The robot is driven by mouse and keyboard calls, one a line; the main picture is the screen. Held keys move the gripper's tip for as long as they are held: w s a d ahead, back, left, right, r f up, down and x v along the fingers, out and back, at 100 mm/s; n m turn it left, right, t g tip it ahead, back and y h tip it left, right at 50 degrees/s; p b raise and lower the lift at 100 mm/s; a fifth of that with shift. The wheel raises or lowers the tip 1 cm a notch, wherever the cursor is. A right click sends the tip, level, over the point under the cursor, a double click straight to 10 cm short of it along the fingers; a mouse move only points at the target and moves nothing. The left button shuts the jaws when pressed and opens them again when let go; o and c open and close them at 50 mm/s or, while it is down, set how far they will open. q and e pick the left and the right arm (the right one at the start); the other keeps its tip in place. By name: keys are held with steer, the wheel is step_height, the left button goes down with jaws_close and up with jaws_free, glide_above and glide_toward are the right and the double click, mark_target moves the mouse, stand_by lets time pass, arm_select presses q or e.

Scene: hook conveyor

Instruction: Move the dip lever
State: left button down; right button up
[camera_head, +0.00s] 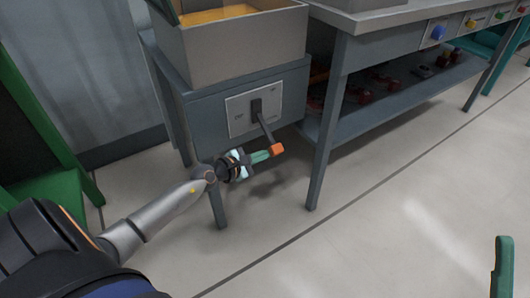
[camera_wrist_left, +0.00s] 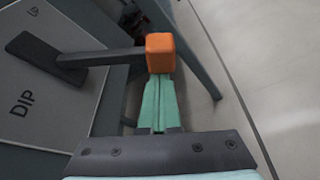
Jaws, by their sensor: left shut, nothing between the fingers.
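The dip lever (camera_head: 266,130) is a dark bar on a grey plate (camera_head: 242,112) on the front of a grey stand, with an orange knob (camera_head: 277,149) at its end. It slants down to the right in the head view. In the left wrist view the orange knob (camera_wrist_left: 160,53) is at the fingertips and the plate reads "DIP". My left gripper (camera_head: 267,155) has teal fingers, shut with nothing between them. The tips are at the knob; I cannot tell whether they touch it. A green-teal piece (camera_head: 503,268) at the lower right edge may be my right gripper, too cut off to be sure.
An open grey tank (camera_head: 230,45) with yellow-orange contents sits on the stand. A workbench (camera_head: 400,40) with coloured buttons and a lower shelf of red parts stands to the right. Its near leg (camera_head: 325,150) is close to the lever. A green frame (camera_head: 45,130) is at left. The front floor is clear.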

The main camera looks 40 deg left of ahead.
arm_select(q)
steer(key=shift+s+d+r+n+p, duration=0.1)
steer(key=shift+d+r+n+p, duration=0.25)
steer(key=shift+r+p, duration=0.45)
arm_select(e)
step_height(320, 180, up, 11)
steer(key=d+n+p, duration=0.1)
steer(key=p, duration=0.7)
arm_select(q)
step_height(320, 180, up, 13)
steer(key=n+g+h+p, duration=0.25)
steer(key=n+h, duration=0.25)
steer(key=n, duration=0.4)
glide_above(273, 140)
steer(key=s+d, duration=0.2)
steer(key=s, duration=0.2)
steer(key=shift+w+a+t, duration=0.15)
steer(key=shift+a+t, duration=0.1)
arm_select(e)
steer(key=w+d+f+m+g+h, duration=0.1)
steer(key=w+f+m+g+h, duration=0.1)
steer(key=f, duration=0.7)
steer(key=w+f+m+g+h, duration=0.2)
steer(key=w+f+m+h, duration=0.3)
steer(key=f+h, duration=0.2)
step_height(273, 140, down, 2)
steer(key=shift+d+f+m+h, duration=0.25)
steer(key=shift+d+m+h, duration=0.1)
steer(key=shift+m+h, duration=0.05)
